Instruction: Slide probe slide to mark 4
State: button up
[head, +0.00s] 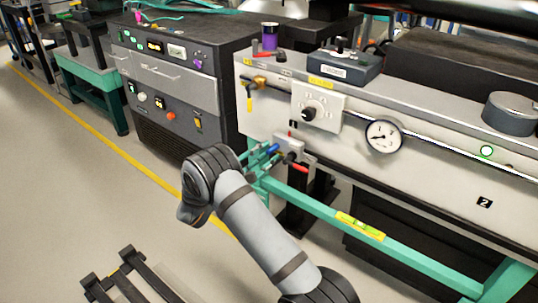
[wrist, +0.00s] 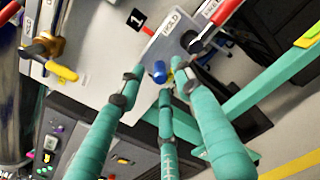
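My gripper (head: 262,158) has teal fingers, which fill the lower part of the wrist view (wrist: 160,85). The fingertips stand apart, so it looks open. Between them is a blue knob (wrist: 159,72), in front of a grey plate (wrist: 172,42) lettered HOLD; I cannot tell whether they touch. In the head view the blue part (head: 272,148) shows beside the small grey block (head: 289,146) below the white cabinet. A red-tipped lever (head: 298,166) sticks out from this block. I cannot make out a labelled probe slide or a mark 4.
The white cabinet carries a knob panel (head: 318,110), a round gauge (head: 384,135) and a green-ringed button (head: 487,151). A yellow-handled valve (head: 250,98) is at its left end. A teal rail (head: 335,212) runs below. A dark control cabinet (head: 165,90) stands behind; floor at left is open.

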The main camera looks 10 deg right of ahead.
aim_at(283, 151)
jog(key=shift+x, duration=1.15)
jog(key=shift+c, duration=1.2)
grip_shut()
